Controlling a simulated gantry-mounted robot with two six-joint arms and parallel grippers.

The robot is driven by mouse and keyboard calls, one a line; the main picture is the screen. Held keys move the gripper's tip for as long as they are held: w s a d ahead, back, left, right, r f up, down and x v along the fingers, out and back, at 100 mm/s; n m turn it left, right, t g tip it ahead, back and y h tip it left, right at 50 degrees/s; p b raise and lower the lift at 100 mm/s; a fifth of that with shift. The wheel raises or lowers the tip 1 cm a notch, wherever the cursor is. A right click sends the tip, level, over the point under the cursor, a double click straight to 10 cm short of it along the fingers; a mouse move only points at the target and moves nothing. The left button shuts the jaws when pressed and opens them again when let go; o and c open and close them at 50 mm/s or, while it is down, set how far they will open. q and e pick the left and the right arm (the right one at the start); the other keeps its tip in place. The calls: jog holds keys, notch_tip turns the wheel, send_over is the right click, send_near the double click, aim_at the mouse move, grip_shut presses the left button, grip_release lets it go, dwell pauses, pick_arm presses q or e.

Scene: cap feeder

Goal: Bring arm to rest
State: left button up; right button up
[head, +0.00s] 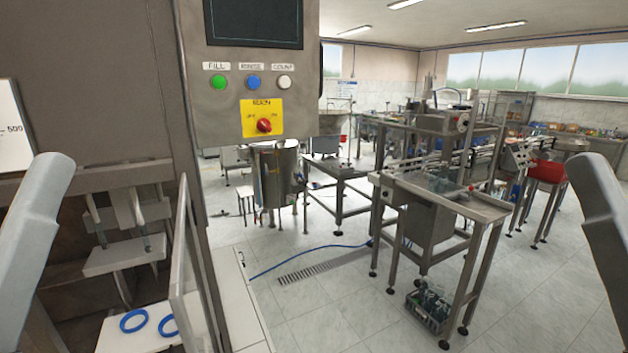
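In the head view, a grey link of my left arm rises along the left edge, and a grey link of my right arm rises along the right edge. Neither link touches anything that I can see. The fingers of both grippers are outside the picture, so I cannot see what they hold.
A steel machine with a control panel (262,110) stands close at the left, its clear door (188,265) ajar. Two blue rings (134,320) lie inside. A steel table (450,200) stands at the right, with a crate of bottles (428,308) under it. Tiled floor lies between.

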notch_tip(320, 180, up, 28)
jog(key=p, duration=2.5)
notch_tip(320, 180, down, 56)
jog(key=b, duration=5.6)
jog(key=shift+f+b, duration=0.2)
jog(key=shift+b, duration=0.15)
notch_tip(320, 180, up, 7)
jog(key=p, duration=0.7)
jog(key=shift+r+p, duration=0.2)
jog(key=shift+p, duration=0.1)
